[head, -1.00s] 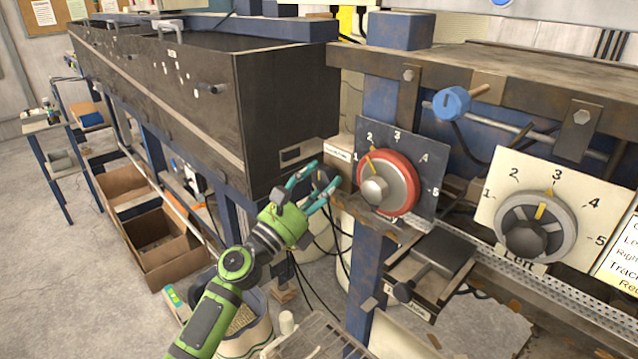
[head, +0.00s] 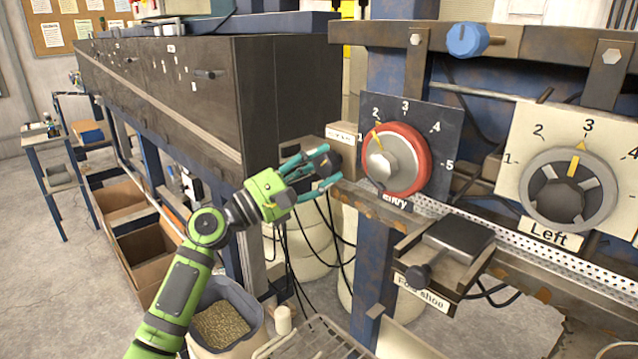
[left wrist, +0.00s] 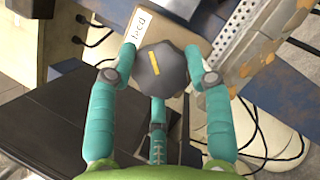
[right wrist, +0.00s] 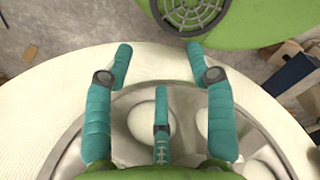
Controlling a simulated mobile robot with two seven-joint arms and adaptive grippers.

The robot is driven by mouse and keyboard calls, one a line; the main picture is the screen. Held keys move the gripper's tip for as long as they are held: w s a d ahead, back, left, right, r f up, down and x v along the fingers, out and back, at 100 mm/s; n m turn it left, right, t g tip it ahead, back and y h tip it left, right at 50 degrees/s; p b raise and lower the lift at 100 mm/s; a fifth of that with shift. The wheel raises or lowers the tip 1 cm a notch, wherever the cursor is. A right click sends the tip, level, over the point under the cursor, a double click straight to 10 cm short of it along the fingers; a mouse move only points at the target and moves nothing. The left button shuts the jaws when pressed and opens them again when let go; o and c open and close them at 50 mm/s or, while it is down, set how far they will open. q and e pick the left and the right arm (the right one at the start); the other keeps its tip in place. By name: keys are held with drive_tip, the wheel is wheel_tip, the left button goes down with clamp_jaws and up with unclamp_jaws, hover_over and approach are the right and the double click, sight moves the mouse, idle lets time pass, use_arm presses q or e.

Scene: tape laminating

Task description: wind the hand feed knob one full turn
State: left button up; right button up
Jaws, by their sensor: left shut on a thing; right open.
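The hand feed knob is a dark, faceted knob with a yellow mark, seen in the left wrist view (left wrist: 172,72) and in the head view (head: 321,159). It sits on the front of a small tan box (head: 343,143) with a white label, partly readable as "feed". My left gripper (head: 318,170) is shut on the knob, with teal fingers on both sides and a third below. The yellow mark is tilted slightly from upright in the wrist view. My right gripper (right wrist: 160,62) shows only in its own wrist view, open and empty.
Right of the knob are a red-rimmed entry dial (head: 420,150), a grey "Left" dial (head: 602,195) and a blue knob (head: 466,40). A black block (head: 459,236) juts out below. The long dark oven housing (head: 285,95) stands close on the left. Cables hang underneath.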

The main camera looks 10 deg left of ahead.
use_arm(q)
drive_tip(key=m+g+b, duration=0.1)
drive_tip(key=m, duration=0.1)
drive_tip(key=m+g+b, duration=0.1)
drive_tip(key=m, duration=0.1)
drive_tip(key=shift+m+g, duration=0.3)
drive_tip(key=shift+m, duration=0.1)
drive_tip(key=shift+m+g, duration=0.3)
drive_tip(key=shift+m, duration=0.8)
drive_tip(key=shift+r+m+g, duration=0.1)
drive_tip(key=shift+m+g, duration=0.2)
drive_tip(key=shift+m, duration=0.6)
drive_tip(key=m+g+y+p, duration=0.1)
drive_tip(key=m, duration=0.3)
drive_tip(key=shift+r, duration=0.1)
drive_tip(key=m+y+p, duration=0.1)
drive_tip(key=m, duration=0.2)
drive_tip(key=shift+g+y+p, duration=0.3)
drive_tip(key=shift+y+p, duration=0.1)
drive_tip(key=shift+m, duration=0.6)
drive_tip(key=shift+y, duration=0.3)
